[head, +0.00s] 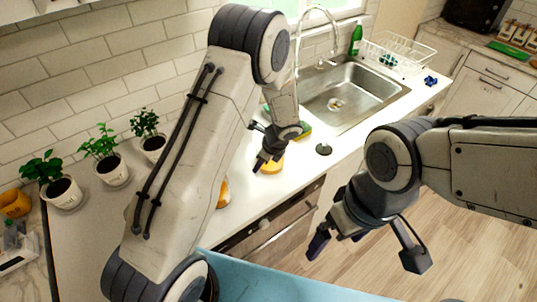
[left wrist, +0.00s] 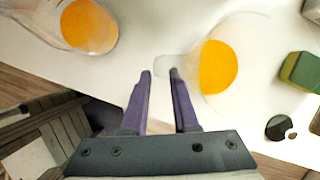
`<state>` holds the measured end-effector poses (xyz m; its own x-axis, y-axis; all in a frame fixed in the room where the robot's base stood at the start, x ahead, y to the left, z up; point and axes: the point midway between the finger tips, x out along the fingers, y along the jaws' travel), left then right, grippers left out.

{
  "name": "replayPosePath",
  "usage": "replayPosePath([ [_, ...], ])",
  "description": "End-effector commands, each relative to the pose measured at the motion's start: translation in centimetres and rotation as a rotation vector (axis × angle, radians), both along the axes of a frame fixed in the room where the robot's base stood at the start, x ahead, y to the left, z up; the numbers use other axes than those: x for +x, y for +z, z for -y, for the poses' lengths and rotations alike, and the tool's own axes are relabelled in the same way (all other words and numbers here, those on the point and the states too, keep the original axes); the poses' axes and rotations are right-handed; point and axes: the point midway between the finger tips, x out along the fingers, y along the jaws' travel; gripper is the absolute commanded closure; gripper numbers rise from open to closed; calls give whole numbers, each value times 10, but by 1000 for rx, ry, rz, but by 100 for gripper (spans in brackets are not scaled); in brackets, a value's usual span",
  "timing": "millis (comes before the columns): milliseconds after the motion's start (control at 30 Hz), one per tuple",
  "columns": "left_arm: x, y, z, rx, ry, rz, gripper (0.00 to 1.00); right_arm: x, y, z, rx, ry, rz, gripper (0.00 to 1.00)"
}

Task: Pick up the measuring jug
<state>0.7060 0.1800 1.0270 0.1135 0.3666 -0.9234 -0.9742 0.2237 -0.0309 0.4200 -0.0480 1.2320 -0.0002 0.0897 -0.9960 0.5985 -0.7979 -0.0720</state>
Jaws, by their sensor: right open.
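A clear vessel with orange contents, which looks like the measuring jug (left wrist: 222,66), stands on the white counter in the left wrist view. A pale clear part, probably its handle, sticks out to the left by my fingertips. In the head view the jug (head: 273,166) is partly hidden by my left gripper (head: 262,161). In the left wrist view my left gripper (left wrist: 160,72) is open, its fingertips apart just left of the jug; contact cannot be told. My right gripper (head: 367,252) is open and empty, in front of the counter over the floor.
A second clear vessel with orange contents (left wrist: 90,25) stands to the left, mostly hidden by my arm in the head view (head: 223,194). A green and yellow sponge (left wrist: 302,72) lies right of the jug. Beyond are a sink (head: 350,95) and potted plants (head: 100,155).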

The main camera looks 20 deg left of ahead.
Motion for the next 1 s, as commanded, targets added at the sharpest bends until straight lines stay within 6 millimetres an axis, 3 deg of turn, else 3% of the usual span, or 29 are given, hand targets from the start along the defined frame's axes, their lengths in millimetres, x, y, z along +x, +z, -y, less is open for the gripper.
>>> replayPosePath([
  [300,4,-40,-16,1,2,-3,72,0,7,0,0,1,0,0],
  [600,5,-45,-18,0,2,-1,72,0,7,0,0,1,0,0],
  [700,5,-45,-18,0,2,-1,100,0,7,0,0,1,0,0],
  [1000,5,-45,-18,0,1,-2,100,0,7,0,0,1,0,0],
])
